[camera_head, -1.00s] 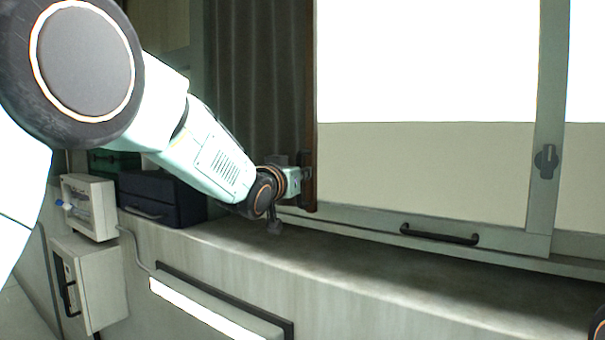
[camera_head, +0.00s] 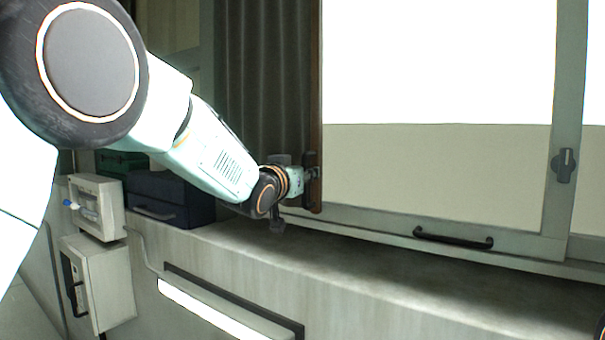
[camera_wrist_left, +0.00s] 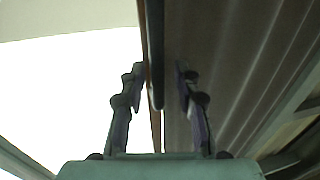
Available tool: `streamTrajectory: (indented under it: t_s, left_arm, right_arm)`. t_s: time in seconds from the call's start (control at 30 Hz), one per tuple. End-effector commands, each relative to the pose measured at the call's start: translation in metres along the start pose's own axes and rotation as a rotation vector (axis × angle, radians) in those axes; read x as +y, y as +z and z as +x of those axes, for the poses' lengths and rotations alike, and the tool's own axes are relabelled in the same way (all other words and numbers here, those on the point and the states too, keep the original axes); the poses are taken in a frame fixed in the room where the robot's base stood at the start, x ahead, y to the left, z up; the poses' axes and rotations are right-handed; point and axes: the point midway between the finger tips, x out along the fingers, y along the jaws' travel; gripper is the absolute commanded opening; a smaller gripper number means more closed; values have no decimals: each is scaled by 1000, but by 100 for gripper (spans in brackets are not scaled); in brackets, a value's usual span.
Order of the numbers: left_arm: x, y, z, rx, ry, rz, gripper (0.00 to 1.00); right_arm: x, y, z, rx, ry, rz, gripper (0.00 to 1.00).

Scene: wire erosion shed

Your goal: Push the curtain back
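The dark grey curtain (camera_head: 262,75) hangs in folds at the left of the bright window, with a brown bar along its right edge (camera_head: 316,100). My left gripper (camera_head: 314,176) is at the lower part of this edge bar. In the left wrist view, my left gripper (camera_wrist_left: 157,82) has its two fingers apart, one on each side of the edge bar (camera_wrist_left: 154,50). A gap shows between the bar and the right finger; contact with the left finger cannot be told. The curtain cloth (camera_wrist_left: 225,50) fills the right of that view. My right gripper is out of view.
A window (camera_head: 430,170) with a black handle (camera_head: 453,238) and a frame post with a knob (camera_head: 563,165) is at the right. The sill (camera_head: 400,270) below is clear. A dark box (camera_head: 170,197) stands at its left end, near wall-mounted grey boxes (camera_head: 105,280).

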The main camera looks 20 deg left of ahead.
Motion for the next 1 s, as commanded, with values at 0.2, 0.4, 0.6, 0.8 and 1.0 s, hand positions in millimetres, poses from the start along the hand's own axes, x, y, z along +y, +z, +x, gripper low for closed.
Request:
streamTrajectory:
  t_s: [0.2,0.4,0.6,0.8,1.0]
  left_arm:
    - [-2,1,0,-2,0,0,35]
    - [-2,2,-7,-4,-1,-1,35]
    - [-2,1,-33,-3,-2,-3,35]
    - [-2,1,-66,-3,-1,-2,35]
    - [-2,1,-97,-2,-1,-3,35]
  right_arm:
    - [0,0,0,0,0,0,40]
    - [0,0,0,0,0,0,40]
    - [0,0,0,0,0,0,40]
    - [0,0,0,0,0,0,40]
    - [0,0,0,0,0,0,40]
